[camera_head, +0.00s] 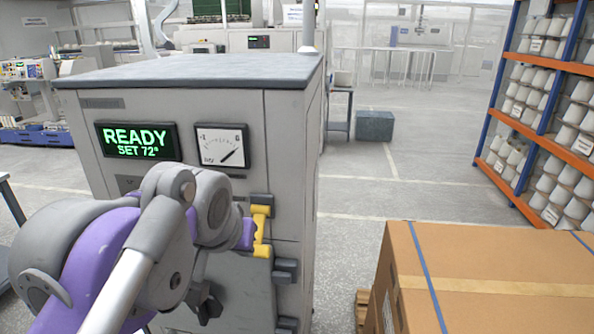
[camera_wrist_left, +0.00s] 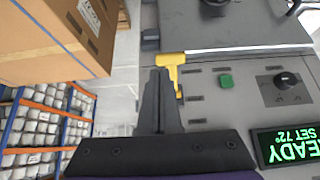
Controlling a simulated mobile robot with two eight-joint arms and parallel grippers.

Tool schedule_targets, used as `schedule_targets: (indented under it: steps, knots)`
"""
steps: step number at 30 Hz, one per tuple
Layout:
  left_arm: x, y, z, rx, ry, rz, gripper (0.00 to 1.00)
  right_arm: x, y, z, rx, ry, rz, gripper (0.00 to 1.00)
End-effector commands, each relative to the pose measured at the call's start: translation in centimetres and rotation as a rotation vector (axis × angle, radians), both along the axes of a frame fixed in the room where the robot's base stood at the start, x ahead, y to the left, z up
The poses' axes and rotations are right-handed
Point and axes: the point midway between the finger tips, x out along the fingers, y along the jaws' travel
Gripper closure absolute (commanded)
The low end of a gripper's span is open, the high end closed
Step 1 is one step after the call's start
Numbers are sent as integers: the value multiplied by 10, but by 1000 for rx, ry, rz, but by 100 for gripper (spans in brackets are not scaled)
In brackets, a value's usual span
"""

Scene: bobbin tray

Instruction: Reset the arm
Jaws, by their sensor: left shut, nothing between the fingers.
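My left arm comes in from the left in the head view and covers part of the grey machine cabinet (camera_head: 287,120). My left gripper (camera_wrist_left: 160,72) shows in the wrist view with its dark fingers together and nothing between them. A yellow handle (camera_head: 262,230) sits on the cabinet's front right edge, just beyond my wrist. It also shows in the wrist view (camera_wrist_left: 172,60), close by the fingertips; whether they touch cannot be told. A green display (camera_head: 137,140) reads READY SET 72°. My right gripper is not in view.
A large strapped cardboard box (camera_head: 480,265) stands at the front right. A shelf (camera_head: 540,125) of white bobbins stands behind it. A dial gauge (camera_head: 222,146) is on the cabinet. A green button (camera_wrist_left: 226,81) and a black knob (camera_wrist_left: 288,80) are near the handle.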

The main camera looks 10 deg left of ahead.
Motion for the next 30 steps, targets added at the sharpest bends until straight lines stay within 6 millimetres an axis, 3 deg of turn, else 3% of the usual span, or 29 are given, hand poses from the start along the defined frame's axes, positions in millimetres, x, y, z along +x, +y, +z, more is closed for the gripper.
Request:
schedule_targets:
  steps: [5, 9, 12, 15, 18, 21, 30]
  knots:
    - [-22, 15, -89, 3, 35, 16, 100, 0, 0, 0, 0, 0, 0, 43]
    - [-59, 28, -181, 4, 68, 27, 100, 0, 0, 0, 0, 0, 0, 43]
    - [-88, 35, -236, 4, 89, 31, 100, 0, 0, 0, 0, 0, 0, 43]
    - [-112, 39, -276, 2, 102, 33, 100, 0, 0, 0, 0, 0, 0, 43]
    - [-128, 40, -299, 1, 110, 35, 100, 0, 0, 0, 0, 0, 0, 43]
    - [-134, 41, -309, 2, 114, 34, 100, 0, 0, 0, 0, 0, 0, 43]
    - [-134, 41, -309, 1, 115, 34, 100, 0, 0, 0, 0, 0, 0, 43]
